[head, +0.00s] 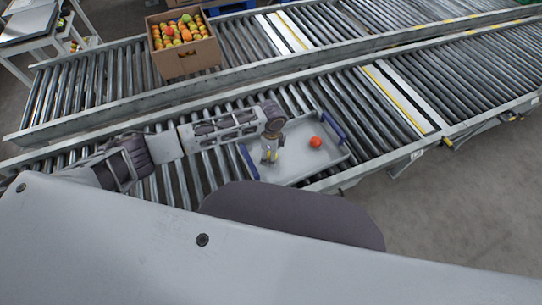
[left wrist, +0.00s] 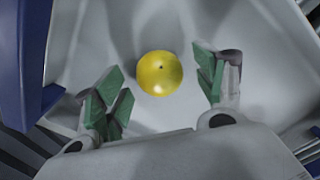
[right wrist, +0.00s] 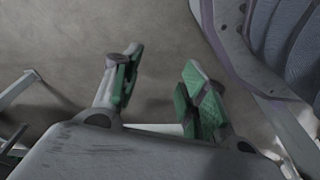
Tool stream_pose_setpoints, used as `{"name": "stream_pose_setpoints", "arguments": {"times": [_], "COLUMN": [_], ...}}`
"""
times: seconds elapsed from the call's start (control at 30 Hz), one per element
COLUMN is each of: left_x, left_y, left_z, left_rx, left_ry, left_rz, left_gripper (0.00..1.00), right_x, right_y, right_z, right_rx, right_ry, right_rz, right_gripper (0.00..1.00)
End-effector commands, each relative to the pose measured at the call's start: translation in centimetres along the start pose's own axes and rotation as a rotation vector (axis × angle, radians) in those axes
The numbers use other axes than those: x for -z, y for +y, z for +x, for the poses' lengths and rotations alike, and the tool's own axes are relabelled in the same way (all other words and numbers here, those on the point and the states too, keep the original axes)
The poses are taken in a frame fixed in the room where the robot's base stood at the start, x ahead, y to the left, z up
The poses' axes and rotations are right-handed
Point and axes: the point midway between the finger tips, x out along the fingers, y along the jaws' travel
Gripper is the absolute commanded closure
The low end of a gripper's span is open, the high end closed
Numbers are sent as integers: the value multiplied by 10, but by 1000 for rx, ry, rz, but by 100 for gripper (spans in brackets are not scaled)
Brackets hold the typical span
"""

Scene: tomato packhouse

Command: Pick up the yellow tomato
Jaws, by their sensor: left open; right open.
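The yellow tomato (left wrist: 160,73) lies in the grey tray in the left wrist view, just beyond and between the open fingers of my left gripper (left wrist: 160,92). The fingers have green pads and do not appear to touch the tomato. In the head view my left gripper (head: 269,155) points down into the left part of the tray (head: 300,173), and it mostly hides the tomato. My right gripper (right wrist: 164,88) is open and empty above the bare floor in the right wrist view.
A red tomato (head: 316,142) lies in the same tray, right of my left gripper. The tray has blue ends (head: 333,125) and rests on the near roller conveyor (head: 215,170). A cardboard box (head: 186,61) of mixed tomatoes stands on the far conveyor.

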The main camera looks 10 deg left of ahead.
Motion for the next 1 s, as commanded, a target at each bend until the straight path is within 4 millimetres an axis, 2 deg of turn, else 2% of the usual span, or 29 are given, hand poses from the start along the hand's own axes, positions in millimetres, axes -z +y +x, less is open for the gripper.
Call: {"name": "stream_pose_setpoints", "arguments": {"times": [0.2,0.67,0.97,1.0], "left_x": [0,0,0,0], "left_y": [0,0,0,0], "left_z": [11,11,11,11], "left_rx": [0,0,0,0], "left_ry": [0,0,0,0], "left_rz": [1,1,1,1], "left_gripper": [30,30,66,67], "right_x": [4,4,4,4], "right_y": [-2,-3,-3,-3], "right_z": [-6,-7,-6,-6], "right_rx": [4,5,5,5], "right_ry": [-3,-4,-3,-3], "right_rz": [-1,-1,-1,-1], "right_gripper": [57,57,57,57]}}
